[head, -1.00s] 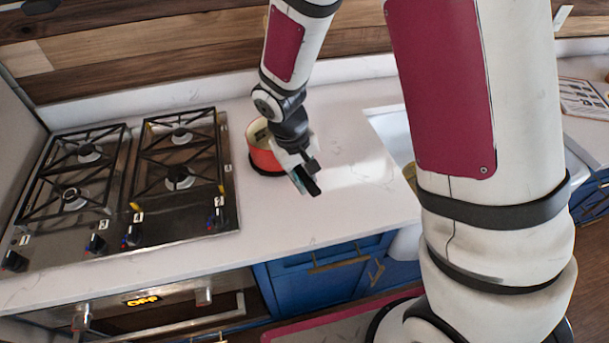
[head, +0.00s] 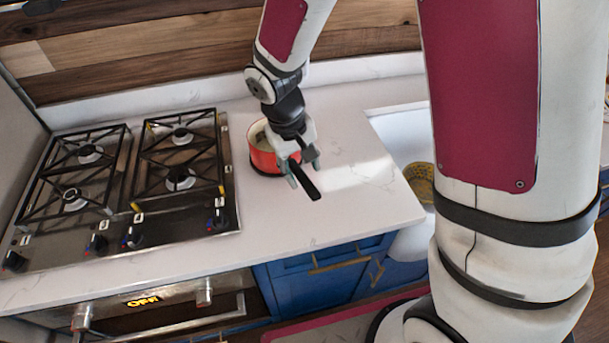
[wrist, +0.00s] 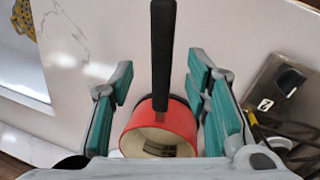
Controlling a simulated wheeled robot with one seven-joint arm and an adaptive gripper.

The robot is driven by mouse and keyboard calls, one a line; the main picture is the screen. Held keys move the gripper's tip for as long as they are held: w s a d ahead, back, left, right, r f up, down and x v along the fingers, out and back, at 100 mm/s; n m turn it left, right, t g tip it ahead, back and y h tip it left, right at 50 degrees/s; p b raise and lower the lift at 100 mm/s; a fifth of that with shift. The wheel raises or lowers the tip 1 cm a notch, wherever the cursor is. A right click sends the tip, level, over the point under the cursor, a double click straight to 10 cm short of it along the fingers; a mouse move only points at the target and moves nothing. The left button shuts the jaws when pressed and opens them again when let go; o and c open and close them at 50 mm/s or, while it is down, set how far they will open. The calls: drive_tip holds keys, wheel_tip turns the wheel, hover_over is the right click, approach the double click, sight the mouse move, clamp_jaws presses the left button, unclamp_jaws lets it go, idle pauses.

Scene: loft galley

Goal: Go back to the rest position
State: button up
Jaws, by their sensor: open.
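My gripper (head: 301,172) is open above the counter, to the right of the stove. In the wrist view its teal-padded fingers (wrist: 160,98) stand apart on either side of a red pot's black handle (wrist: 163,50). The red pot (head: 262,158) stands on the white counter, partly hidden behind my gripper in the head view. In the wrist view the pot (wrist: 150,122) shows its pale inside, with a dark patch within. I cannot tell whether a finger touches the handle.
A gas stove (head: 130,185) with black grates and front knobs is left of the pot. A sink (head: 403,135) with a yellow object (head: 421,180) in it is to the right. The white counter (head: 340,190) is clear in front of the sink. A wooden wall (head: 150,50) rises behind.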

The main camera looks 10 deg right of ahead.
drive_tip(key=s+d+r+m+t+y+b, duration=0.1)
drive_tip(key=s+d+r, duration=0.1)
drive_tip(key=r, duration=0.7)
drive_tip(key=s+d+r+t, duration=0.1)
drive_tip(key=s+d+r, duration=0.15)
drive_tip(key=r, duration=0.55)
drive_tip(key=s+d+r+m+t+y+b, duration=0.1)
drive_tip(key=s+d+r+t, duration=0.2)
drive_tip(key=s, duration=0.6)
drive_tip(key=shift+s+d+r+m+b, duration=0.25)
drive_tip(key=shift+r+m+b, duration=0.15)
drive_tip(key=shift+r, duration=0.6)
